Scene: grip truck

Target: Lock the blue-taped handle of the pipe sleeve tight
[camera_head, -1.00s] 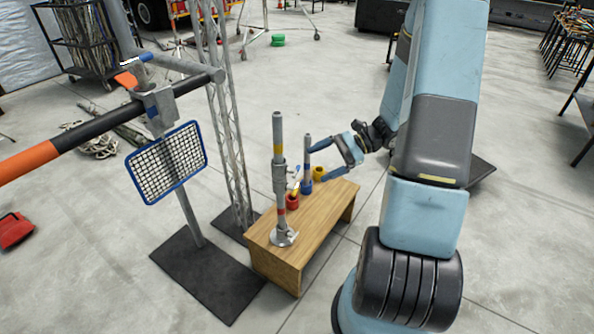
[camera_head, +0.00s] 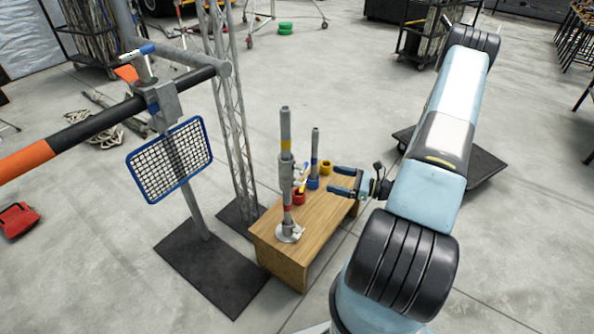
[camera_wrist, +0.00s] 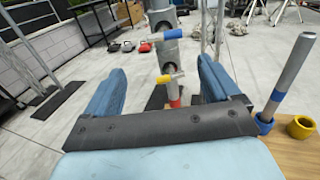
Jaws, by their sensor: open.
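The pipe sleeve (camera_head: 286,175) is a grey fitting around an upright grey pipe on a wooden bench. In the wrist view the sleeve (camera_wrist: 171,52) stands ahead, between my fingers in the picture. Its blue-taped handle (camera_wrist: 170,34) sticks out sideways at the upper part. A yellow-taped handle (camera_wrist: 171,77) sits below it. In the head view these handles are small and hard to make out. My gripper (camera_head: 334,181) is open and empty, to the right of the sleeve and apart from it. Its two blue fingers (camera_wrist: 160,85) also show in the wrist view.
A thinner upright pipe (camera_head: 315,152) in a blue collar and a yellow ring (camera_head: 326,167) stand on the bench (camera_head: 325,212) near my gripper. A red collar (camera_head: 299,197) is also there. A black-and-orange bar with a clamp (camera_head: 157,100) and mesh panel is at left. Front floor is clear.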

